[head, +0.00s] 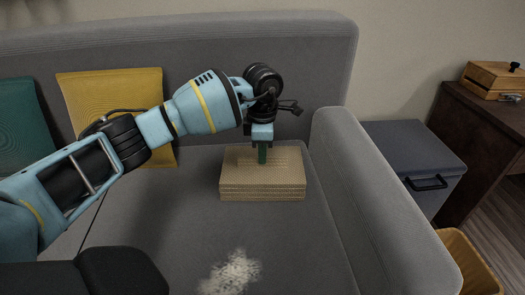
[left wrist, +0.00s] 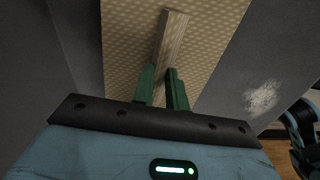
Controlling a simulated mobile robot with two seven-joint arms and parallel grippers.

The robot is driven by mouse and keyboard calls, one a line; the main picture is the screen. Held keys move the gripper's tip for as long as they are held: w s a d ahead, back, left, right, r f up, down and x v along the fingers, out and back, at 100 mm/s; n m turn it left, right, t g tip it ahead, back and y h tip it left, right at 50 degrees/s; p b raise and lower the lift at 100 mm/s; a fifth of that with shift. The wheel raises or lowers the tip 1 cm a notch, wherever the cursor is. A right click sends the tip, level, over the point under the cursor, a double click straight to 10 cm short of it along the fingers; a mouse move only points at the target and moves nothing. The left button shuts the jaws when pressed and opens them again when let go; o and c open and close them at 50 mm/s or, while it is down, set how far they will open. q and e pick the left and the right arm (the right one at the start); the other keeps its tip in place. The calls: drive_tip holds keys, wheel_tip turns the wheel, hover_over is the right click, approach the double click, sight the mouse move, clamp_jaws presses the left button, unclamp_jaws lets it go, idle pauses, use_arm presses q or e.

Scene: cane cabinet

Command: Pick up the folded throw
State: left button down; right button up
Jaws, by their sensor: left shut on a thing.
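The folded throw (head: 240,183) is a beige, woven-patterned block on the grey sofa seat, close to the right armrest. In the left wrist view, the throw (left wrist: 125,55) fills the upper middle, with a paler raised strip (left wrist: 172,40) along its top. My left gripper (head: 262,154) points down over the throw. Its green fingers (left wrist: 161,73) stand on both sides of the strip's near end and are shut on it. The throw looks level and appears to rest on the seat.
The sofa's right armrest (head: 375,200) rises beside the throw, and the backrest (head: 310,70) stands behind. A yellow cushion (head: 85,88) and a teal cushion (head: 22,125) lean at the left. A pale fuzzy patch (head: 232,273) lies on the front seat. The seat left of the throw is clear.

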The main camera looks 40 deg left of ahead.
idle(0.6)
use_arm(q)
drive_tip(key=shift+r, duration=0.2)
wheel_tip(320, 180, up, 10)
drive_tip(key=p, duration=0.4)
drive_tip(key=shift+d+f, duration=0.1)
drive_tip(key=shift+f, duration=0.05)
